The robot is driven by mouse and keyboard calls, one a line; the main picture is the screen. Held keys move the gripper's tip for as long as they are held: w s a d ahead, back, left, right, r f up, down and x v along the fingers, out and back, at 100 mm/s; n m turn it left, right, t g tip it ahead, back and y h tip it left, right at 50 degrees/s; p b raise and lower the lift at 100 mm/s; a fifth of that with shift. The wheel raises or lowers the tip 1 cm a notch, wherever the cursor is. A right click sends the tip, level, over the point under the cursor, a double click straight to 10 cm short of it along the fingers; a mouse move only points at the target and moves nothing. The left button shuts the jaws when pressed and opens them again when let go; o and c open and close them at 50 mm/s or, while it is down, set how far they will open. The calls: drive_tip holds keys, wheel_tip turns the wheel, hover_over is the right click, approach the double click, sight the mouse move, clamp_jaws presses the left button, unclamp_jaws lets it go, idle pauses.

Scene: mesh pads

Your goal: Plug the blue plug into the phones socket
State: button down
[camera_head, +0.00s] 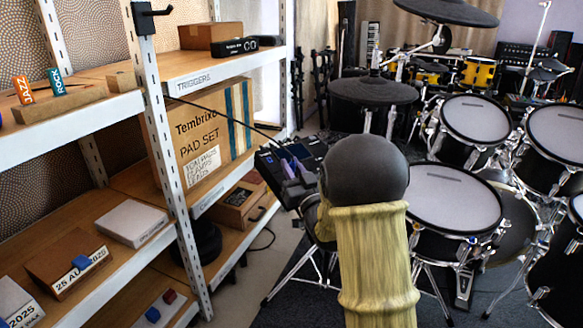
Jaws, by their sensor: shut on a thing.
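A dark drum module (272,166) with a lit bluish screen stands beside the shelf, left of my arm. A thin black cable (222,116) runs from the shelf toward the module. The phones socket cannot be made out, and I cannot tell whether the plug touches it.
A drum kit (455,195) fills the right. Open floor between them is narrow.

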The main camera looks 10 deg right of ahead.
drive_tip(key=shift+w+a+f+b, duration=0.1)
drive_tip(key=shift+w+f+b, duration=0.15)
drive_tip(key=shift+f+b, duration=0.55)
drive_tip(key=shift+w+a+f+b, duration=0.1)
drive_tip(key=shift+w+f+b, duration=0.15)
drive_tip(key=shift+f+b, duration=0.5)
drive_tip(key=c, duration=1.3)
unclamp_jaws()
drive_tip(key=shift+f, duration=0.1)
drive_tip(key=shift+o, duration=0.2)
drive_tip(key=b+v, duration=0.6)
drive_tip(key=v, duration=0.9)
drive_tip(key=shift+f, duration=0.2)
drive_tip(key=b, duration=0.4)
drive_tip(key=shift+s+f+b, duration=0.1)
drive_tip(key=shift+s+b, duration=0.3)
